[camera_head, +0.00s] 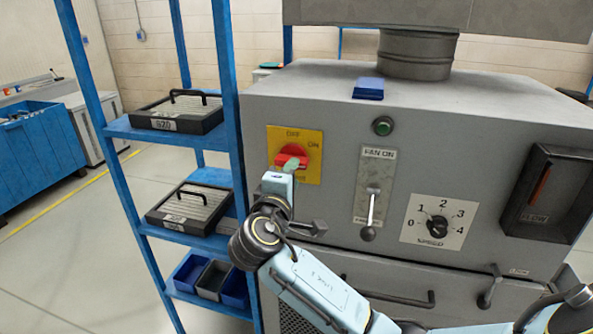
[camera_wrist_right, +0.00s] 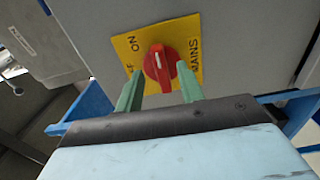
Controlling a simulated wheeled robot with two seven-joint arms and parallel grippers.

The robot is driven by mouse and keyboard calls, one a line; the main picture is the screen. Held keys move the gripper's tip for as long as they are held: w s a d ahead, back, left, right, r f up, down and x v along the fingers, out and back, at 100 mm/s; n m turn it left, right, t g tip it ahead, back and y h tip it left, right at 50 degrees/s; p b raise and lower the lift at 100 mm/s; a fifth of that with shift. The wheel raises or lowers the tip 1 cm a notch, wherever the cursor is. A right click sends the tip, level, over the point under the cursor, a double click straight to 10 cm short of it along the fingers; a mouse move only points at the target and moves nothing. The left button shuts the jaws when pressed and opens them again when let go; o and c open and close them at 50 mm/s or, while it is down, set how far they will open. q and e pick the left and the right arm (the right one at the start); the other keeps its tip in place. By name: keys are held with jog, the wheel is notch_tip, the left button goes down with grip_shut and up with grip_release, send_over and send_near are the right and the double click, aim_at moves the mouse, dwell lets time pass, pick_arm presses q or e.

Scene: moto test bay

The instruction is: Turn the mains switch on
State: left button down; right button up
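The mains switch is a red rotary knob (camera_head: 291,156) on a yellow plate (camera_head: 312,170) on the grey machine's front, marked OFF above and ON to the upper right. In the right wrist view the knob (camera_wrist_right: 160,64) has a white mark running roughly up and down that picture; I cannot tell which label it points to. My right gripper (camera_head: 291,166) is at the switch. Its two green fingers (camera_wrist_right: 159,70) are apart, one on each side of the knob. I cannot tell whether they touch it. My left gripper is not in view.
A fan lever (camera_head: 371,205), a speed dial (camera_head: 437,226) and a green button (camera_head: 383,126) are on the same panel. A blue shelf rack (camera_head: 232,90) with trays stands close on the left. A handle bar (camera_head: 390,294) sticks out below the panel.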

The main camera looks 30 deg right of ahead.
jog(key=v, duration=0.9)
jog(key=shift+b, duration=0.4)
